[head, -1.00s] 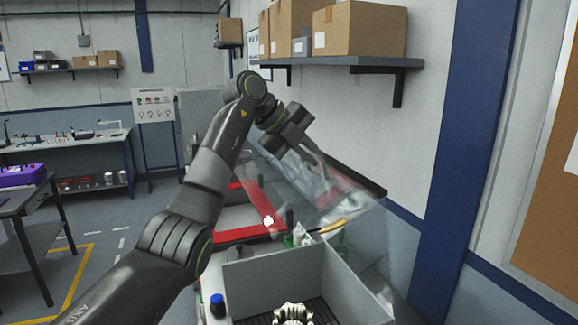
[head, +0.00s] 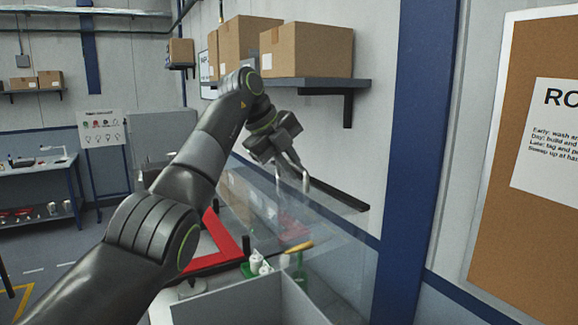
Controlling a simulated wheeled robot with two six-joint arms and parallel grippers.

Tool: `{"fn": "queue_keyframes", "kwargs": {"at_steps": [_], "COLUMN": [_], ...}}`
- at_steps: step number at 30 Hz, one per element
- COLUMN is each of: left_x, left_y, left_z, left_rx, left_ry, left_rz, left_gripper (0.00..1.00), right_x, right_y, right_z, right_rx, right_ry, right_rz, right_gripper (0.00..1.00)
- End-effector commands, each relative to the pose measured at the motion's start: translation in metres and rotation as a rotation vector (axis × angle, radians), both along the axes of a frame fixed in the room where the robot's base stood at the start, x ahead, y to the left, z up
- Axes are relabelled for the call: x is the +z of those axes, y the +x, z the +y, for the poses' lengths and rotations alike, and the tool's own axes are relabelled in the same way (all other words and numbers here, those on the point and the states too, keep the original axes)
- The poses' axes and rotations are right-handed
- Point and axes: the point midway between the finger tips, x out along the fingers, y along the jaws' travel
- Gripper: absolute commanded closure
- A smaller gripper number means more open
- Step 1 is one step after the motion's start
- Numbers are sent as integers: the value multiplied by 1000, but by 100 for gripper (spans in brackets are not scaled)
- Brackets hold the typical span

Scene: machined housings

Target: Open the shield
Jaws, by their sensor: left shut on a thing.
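The shield is a clear panel (head: 338,262) with a dark bar (head: 340,195) along its upper edge. It stands raised and tilted over the bench at the centre of the head view. My left gripper (head: 304,181) is at the left part of the bar, shut on what looks like the shield's light metal handle. The exact contact is small and hard to see. My left arm comes in from the lower left and hides part of the bench. My right gripper is not in view.
Under the shield are a red frame (head: 222,246), white bottles (head: 257,263), a yellow-handled tool (head: 297,247) and a grey open box (head: 235,305). A wall shelf (head: 330,84) with cardboard boxes (head: 305,50) hangs above the gripper. A blue post (head: 418,160) stands to the right.

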Motion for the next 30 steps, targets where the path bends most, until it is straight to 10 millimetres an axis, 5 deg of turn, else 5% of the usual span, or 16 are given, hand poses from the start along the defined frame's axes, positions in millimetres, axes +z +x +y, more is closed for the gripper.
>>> {"fn": "queue_keyframes", "kwargs": {"at_steps": [7,8,12,23,30], "left_x": [-5,-5,-4,4,43], "left_y": [0,0,0,-2,-16], "left_z": [0,0,0,4,26], "left_rx": [0,0,0,2,1], "left_ry": [2,2,1,1,0], "left_rz": [12,12,9,2,0], "left_gripper": [100,88,71,71,71], "right_x": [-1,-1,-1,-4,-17], "right_y": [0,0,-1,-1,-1], "right_z": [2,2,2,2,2], "right_rx": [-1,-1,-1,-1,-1], "right_ry": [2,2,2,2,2], "right_rz": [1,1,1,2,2], "right_gripper": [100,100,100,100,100]}}
